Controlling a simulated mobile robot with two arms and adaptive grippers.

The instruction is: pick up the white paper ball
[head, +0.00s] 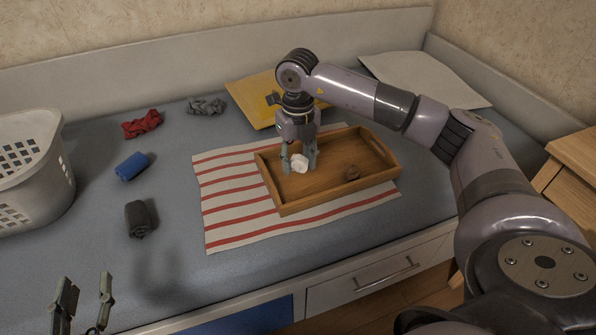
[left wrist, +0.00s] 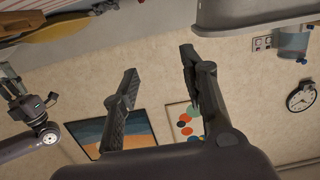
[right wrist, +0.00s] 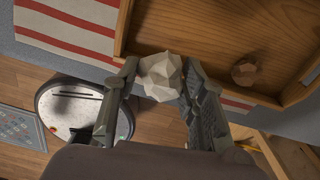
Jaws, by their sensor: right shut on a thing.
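The white paper ball (head: 299,163) is a crumpled, faceted lump at the left side of the wooden tray (head: 335,196). My right gripper (head: 300,162) reaches down over the tray and is shut on the ball. In the right wrist view the ball (right wrist: 161,77) sits between the two fingertips, with the tray (right wrist: 209,60) behind it. I cannot tell if the ball still touches the tray floor. My left gripper (head: 88,290) is open and empty at the lower left; its parted fingers also show in the left wrist view (left wrist: 158,80).
A small brown lump (head: 352,173) lies in the tray. The tray stands on a red-striped cloth (head: 226,208) on the bed. Red (head: 142,124), grey (head: 207,106), blue (head: 132,166) and dark (head: 138,219) cloths lie left. A laundry basket (head: 48,165) stands at the far left.

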